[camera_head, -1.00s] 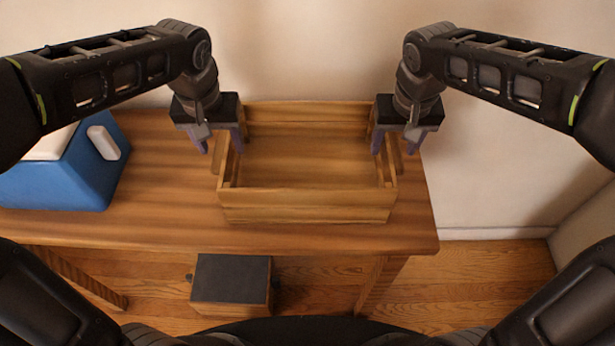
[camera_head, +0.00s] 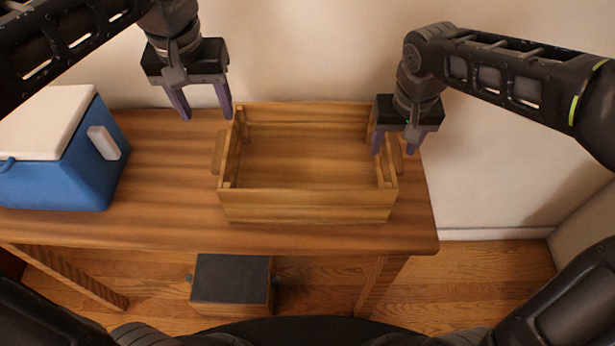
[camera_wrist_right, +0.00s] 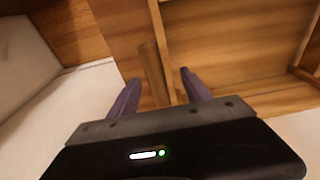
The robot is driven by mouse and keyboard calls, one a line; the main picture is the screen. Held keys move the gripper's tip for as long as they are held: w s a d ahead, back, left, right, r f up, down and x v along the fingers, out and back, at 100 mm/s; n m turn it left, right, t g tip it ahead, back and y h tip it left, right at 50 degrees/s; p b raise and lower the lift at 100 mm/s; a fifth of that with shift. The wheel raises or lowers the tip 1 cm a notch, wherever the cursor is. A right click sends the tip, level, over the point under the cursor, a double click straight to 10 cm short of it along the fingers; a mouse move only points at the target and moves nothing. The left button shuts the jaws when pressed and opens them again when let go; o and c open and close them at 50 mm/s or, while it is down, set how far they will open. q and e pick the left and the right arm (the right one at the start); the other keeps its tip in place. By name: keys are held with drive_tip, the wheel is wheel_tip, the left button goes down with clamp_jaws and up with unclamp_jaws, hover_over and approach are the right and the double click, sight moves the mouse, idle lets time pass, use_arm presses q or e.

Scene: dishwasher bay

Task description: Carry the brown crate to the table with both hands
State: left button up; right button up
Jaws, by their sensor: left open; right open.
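The brown crate (camera_head: 305,207) is an empty, open-topped wooden box. It stands upright on the wooden table (camera_head: 165,185), with a handle bar on each short end. My left gripper (camera_head: 206,116) is open and empty, raised above and behind the crate's left handle (camera_head: 218,152), apart from it. My right gripper (camera_head: 395,150) is open at the crate's right end, with one finger inside the wall and the other out by the right handle. In the right wrist view that handle (camera_wrist_right: 153,72) lies between the spread fingers (camera_wrist_right: 160,92); contact cannot be told.
A blue cooler with a white lid (camera_head: 60,165) stands on the table's left part. A small dark-topped box (camera_head: 232,278) is on the floor under the table's front edge. A wall is close behind the table. Bare tabletop lies between cooler and crate.

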drive_tip(key=shift+r, duration=0.1)
wheel_tip(320, 180, up, 12)
drive_tip(key=s, duration=0.1)
drive_tip(key=shift+s, duration=0.4)
drive_tip(key=shift+f, duration=0.2)
